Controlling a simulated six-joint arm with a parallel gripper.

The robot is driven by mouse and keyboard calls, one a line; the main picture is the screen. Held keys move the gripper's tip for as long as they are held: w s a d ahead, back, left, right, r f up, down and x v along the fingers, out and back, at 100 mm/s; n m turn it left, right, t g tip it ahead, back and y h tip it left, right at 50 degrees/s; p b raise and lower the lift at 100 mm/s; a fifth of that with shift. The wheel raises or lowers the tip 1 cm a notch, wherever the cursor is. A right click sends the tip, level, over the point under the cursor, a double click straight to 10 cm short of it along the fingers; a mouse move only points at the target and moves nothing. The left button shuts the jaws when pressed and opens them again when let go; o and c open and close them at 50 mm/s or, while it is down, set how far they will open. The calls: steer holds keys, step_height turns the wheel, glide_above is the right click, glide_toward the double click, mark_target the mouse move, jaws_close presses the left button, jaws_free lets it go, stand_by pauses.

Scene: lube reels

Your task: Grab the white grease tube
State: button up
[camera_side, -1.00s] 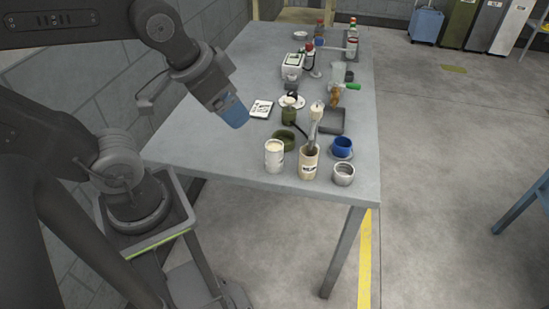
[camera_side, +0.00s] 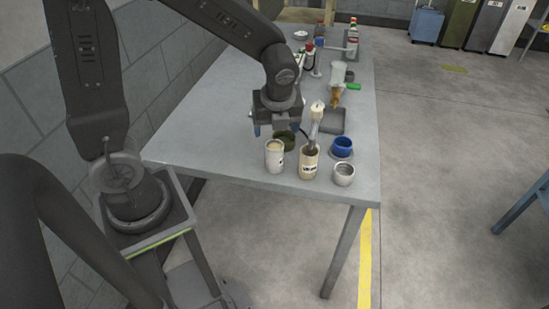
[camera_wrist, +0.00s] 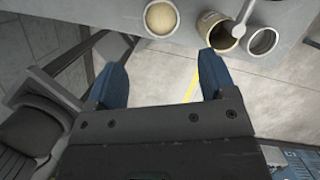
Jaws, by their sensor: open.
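No tube is plainly marked as the white grease tube. A pale, bottle-like tube with an amber end (camera_side: 338,77) lies on the table's right side, beside a green piece. A slim pale item (camera_side: 316,121) stands tilted in a tan can (camera_side: 309,162) near the front edge; in the wrist view it looks like a spoon or brush (camera_wrist: 244,14). My gripper (camera_side: 277,128) is open and empty above the table, just behind a white can (camera_side: 274,158). In the wrist view its blue fingers (camera_wrist: 162,78) are apart with nothing between them.
A grey metal can (camera_side: 343,174) and a blue cup (camera_side: 342,147) stand right of the tan can. A dark green dish (camera_side: 285,140) sits below my gripper, and a dark tray (camera_side: 332,121) lies behind. Several bottles stand far back. The table's left side is clear.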

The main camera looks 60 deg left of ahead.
mark_target(274, 152)
steer(key=shift+w+x, duration=0.1)
steer(key=shift+x, duration=3.05)
steer(key=shift+w+x, duration=0.15)
steer(key=shift+x, duration=3)
steer(key=shift+a, duration=0.1)
steer(key=shift+c, duration=0.3)
steer(key=shift+r, duration=0.1)
steer(key=c, duration=1)
